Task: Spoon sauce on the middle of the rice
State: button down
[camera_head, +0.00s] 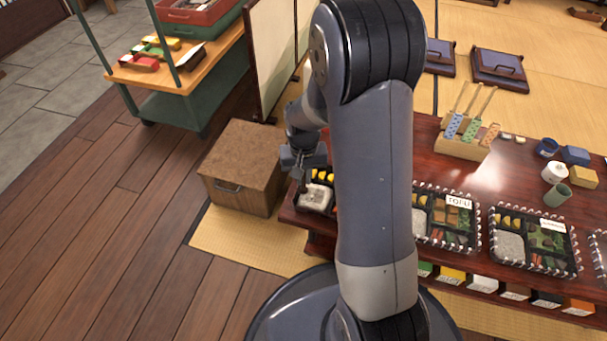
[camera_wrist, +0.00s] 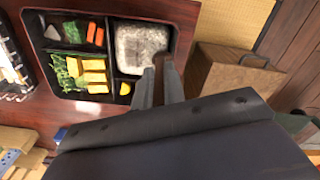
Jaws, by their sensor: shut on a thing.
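The rice (camera_head: 315,196) is a pale block in the end compartment of a black lunch box at the table's left end. In the wrist view the rice (camera_wrist: 138,45) fills the upper right compartment and looks speckled grey-white. My gripper (camera_head: 306,172) is just above the rice, pointing down. In the wrist view my gripper (camera_wrist: 160,72) is shut on a thin dark brown piece, seemingly the spoon (camera_wrist: 161,60), at the rice's lower right edge. The spoon's bowl is mostly hidden, and I cannot tell whether it holds sauce.
The lunch box also holds yellow blocks (camera_wrist: 94,76), greens and orange sticks. More lunch boxes (camera_head: 535,243) line the red table. A wooden chest (camera_head: 243,165) stands close left of the table. A block with upright tools (camera_head: 466,140) is farther back. My arm hides part of the table.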

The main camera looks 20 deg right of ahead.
jog(key=shift+f, duration=0.15)
jog(key=shift+s+d, duration=0.1)
jog(key=shift+s+d, duration=0.25)
jog(key=shift+d, duration=0.15)
jog(key=shift+d, duration=0.1)
dwell(0.3)
jog(key=shift+s+d, duration=0.4)
jog(key=shift+d, duration=0.1)
jog(key=shift+s+d, duration=0.4)
jog(key=shift+d, duration=0.15)
